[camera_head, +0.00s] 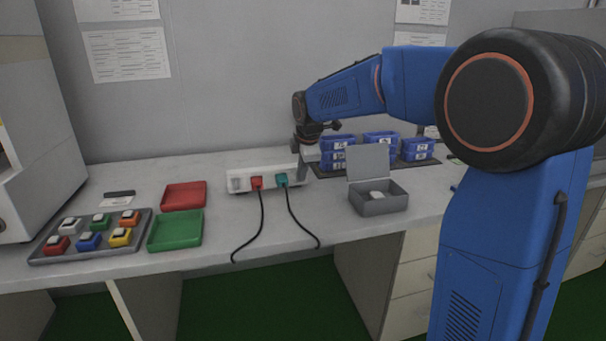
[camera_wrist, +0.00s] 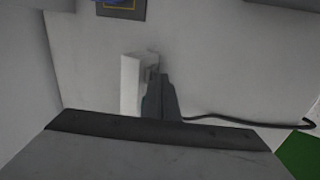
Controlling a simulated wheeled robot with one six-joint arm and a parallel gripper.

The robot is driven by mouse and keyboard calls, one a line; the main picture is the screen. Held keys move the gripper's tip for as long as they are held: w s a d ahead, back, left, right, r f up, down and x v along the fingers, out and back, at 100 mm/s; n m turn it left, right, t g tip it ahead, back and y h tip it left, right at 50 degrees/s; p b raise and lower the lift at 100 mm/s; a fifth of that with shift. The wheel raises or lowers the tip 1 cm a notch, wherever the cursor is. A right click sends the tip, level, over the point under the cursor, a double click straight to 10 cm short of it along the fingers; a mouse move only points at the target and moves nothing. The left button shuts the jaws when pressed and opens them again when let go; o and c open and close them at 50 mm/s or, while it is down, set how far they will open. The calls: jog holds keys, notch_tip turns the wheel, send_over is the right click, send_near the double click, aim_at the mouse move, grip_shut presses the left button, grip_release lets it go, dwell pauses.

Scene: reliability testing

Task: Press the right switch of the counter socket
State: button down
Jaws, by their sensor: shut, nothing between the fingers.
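The counter socket (camera_head: 240,184) is a white block on the counter near the back wall, with a red plug (camera_head: 256,182) and a teal plug (camera_head: 282,180) in it. Part of the socket also shows in the wrist view (camera_wrist: 131,85). My gripper (camera_head: 303,174) is shut and empty, pointing down at the socket's right end. In the wrist view its dark fingers (camera_wrist: 160,95) overlap the socket's edge. The right switch is hidden behind the fingers, and I cannot tell whether they touch it.
An open grey box (camera_head: 378,206) stands at the right, with blue bins (camera_head: 380,139) behind. Red (camera_head: 184,195) and green (camera_head: 175,230) trays and a grey tray of colored blocks (camera_head: 48,258) lie at the left.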

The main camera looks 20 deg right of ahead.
jog(key=shift+w+r, duration=0.1)
jog(key=shift+w, duration=0.2)
jog(key=shift+r, duration=0.1)
jog(key=shift+r, duration=0.7)
dwell(0.3)
